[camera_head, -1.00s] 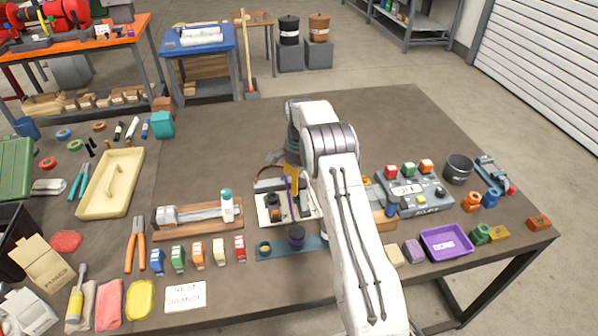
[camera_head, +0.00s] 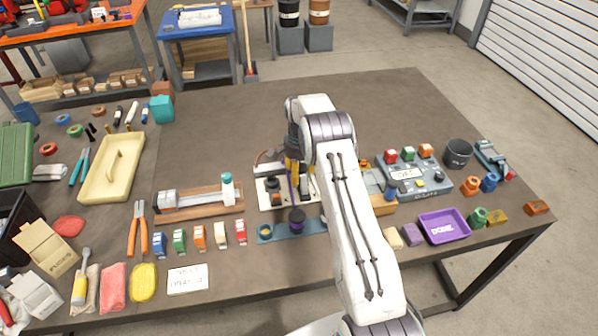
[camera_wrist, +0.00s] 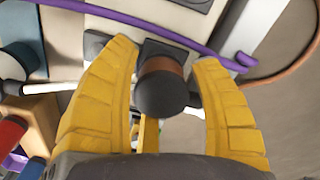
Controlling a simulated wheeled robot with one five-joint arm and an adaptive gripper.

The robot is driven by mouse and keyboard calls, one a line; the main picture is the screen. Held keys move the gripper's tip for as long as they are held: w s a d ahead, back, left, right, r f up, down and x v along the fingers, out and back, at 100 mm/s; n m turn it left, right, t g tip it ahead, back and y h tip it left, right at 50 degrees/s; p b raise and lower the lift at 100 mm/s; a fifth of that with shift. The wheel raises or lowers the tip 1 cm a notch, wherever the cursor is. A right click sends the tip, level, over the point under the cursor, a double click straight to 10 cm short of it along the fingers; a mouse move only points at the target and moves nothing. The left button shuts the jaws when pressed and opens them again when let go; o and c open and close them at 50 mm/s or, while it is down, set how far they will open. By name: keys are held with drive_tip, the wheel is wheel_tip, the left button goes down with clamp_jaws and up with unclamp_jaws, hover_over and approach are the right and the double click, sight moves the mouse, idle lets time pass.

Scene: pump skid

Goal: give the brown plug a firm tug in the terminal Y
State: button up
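The brown plug (camera_wrist: 163,84) shows in the middle of the wrist view as a dark round-ended body with a brown band. Its far end meets a dark block at the top, apparently the terminal; no letter Y is readable. My gripper (camera_wrist: 166,75) has its yellow fingers on either side of the plug. They look spread, with a narrow gap on the right; contact on the left is unclear. In the head view my gripper (camera_head: 293,172) is low over the pale terminal board (camera_head: 266,204), and my arm and gripper hide the plug.
A purple cable (camera_wrist: 150,27) crosses just beyond the plug, and an orange-brown cable (camera_wrist: 285,75) curves at the right. A wooden-based fixture (camera_head: 198,206) stands left of the board. A control box (camera_head: 412,178) stands right. A blue-grey strip (camera_head: 280,232) lies in front.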

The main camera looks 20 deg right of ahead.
drive_tip(key=c, duration=0.9)
drive_tip(key=shift+c, duration=0.2)
